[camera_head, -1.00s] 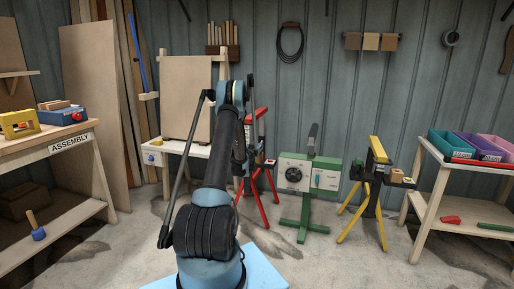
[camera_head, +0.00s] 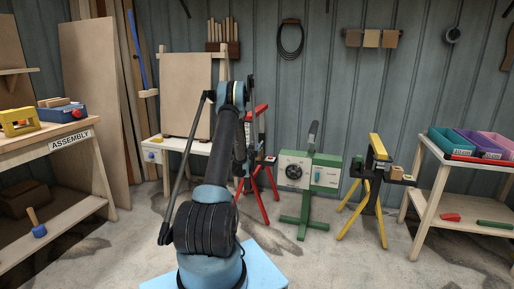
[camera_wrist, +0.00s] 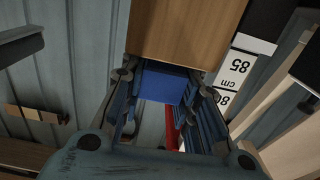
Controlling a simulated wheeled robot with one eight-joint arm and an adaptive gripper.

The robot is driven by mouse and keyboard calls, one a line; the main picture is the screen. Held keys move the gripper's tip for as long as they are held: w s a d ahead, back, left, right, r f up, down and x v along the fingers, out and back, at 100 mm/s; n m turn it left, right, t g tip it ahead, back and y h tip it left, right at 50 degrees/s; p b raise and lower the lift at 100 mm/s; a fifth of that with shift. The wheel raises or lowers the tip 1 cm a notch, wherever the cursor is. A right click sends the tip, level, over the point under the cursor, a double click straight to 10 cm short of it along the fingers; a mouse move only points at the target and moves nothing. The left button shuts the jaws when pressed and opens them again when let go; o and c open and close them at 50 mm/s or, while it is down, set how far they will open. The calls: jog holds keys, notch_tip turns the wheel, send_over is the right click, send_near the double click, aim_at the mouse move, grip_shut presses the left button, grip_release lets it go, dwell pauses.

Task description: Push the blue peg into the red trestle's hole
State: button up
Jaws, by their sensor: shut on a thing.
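The red trestle (camera_head: 267,205) stands behind my arm in the head view, partly covered by it. Its hole cannot be made out. My gripper (camera_wrist: 166,90) is shut on the blue peg (camera_wrist: 163,84) in the wrist view, with a finger on each side of the blue part. A brown wooden piece (camera_wrist: 187,28) adjoins the blue part above; I cannot tell whether it belongs to the peg. A red strip (camera_wrist: 171,128) shows below, beyond the fingers. The gripper is hidden behind my arm in the head view.
A green stand (camera_head: 308,175) and a yellow trestle (camera_head: 378,150) stand right of the red trestle. A white bench (camera_head: 185,146) with a board is behind on the left. A black-and-white cm scale (camera_wrist: 235,70) is near the gripper. Open floor lies in front.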

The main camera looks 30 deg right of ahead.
jog(key=shift+f, duration=0.45)
jog(key=o, duration=1.1)
jog(key=shift+o, duration=0.2)
jog(key=v, duration=0.7)
jog(key=shift+a, duration=0.25)
jog(key=shift+s, duration=0.1)
